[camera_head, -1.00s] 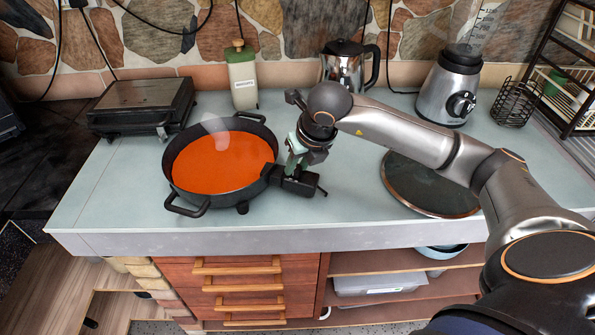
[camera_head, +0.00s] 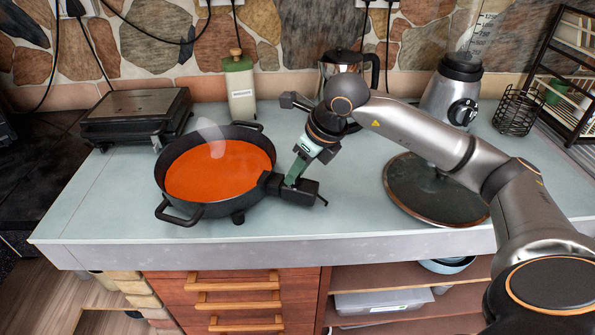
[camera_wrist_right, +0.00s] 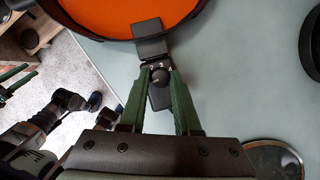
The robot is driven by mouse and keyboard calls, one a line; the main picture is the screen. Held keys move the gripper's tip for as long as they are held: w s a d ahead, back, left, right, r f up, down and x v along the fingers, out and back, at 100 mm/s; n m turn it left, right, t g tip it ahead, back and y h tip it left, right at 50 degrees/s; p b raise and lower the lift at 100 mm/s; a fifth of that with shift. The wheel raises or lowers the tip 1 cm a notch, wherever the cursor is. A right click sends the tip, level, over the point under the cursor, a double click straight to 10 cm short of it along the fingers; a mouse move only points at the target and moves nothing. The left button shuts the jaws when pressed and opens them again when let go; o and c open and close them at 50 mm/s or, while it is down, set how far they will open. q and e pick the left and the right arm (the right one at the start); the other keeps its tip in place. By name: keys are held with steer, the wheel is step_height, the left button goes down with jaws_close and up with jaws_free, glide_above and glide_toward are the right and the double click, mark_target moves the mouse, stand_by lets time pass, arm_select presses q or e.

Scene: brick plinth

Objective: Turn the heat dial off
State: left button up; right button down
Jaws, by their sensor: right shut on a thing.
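In the right wrist view the control box (camera_wrist_right: 159,98) carries a round dark heat dial (camera_wrist_right: 160,77) with small white marks. My right gripper (camera_wrist_right: 160,76) has its green fingers on either side of the dial, shut on it. In the head view my right gripper (camera_head: 292,181) comes down tilted onto the box and hides the dial. Part of my left arm shows at the left of the right wrist view; its jaw state is unclear.
A grill (camera_head: 135,117) and a bottle (camera_head: 240,88) stand behind the skillet. A metal pot (camera_head: 342,66) is behind my right arm. A round dark lid (camera_head: 435,200) lies to the right, near a blender (camera_head: 452,92). The counter front is clear.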

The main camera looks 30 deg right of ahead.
steer(key=c, duration=0.6)
jaws_free()
steer(key=v, duration=1.2)
steer(key=shift+s+r, duration=0.15)
steer(key=shift+r, duration=0.1)
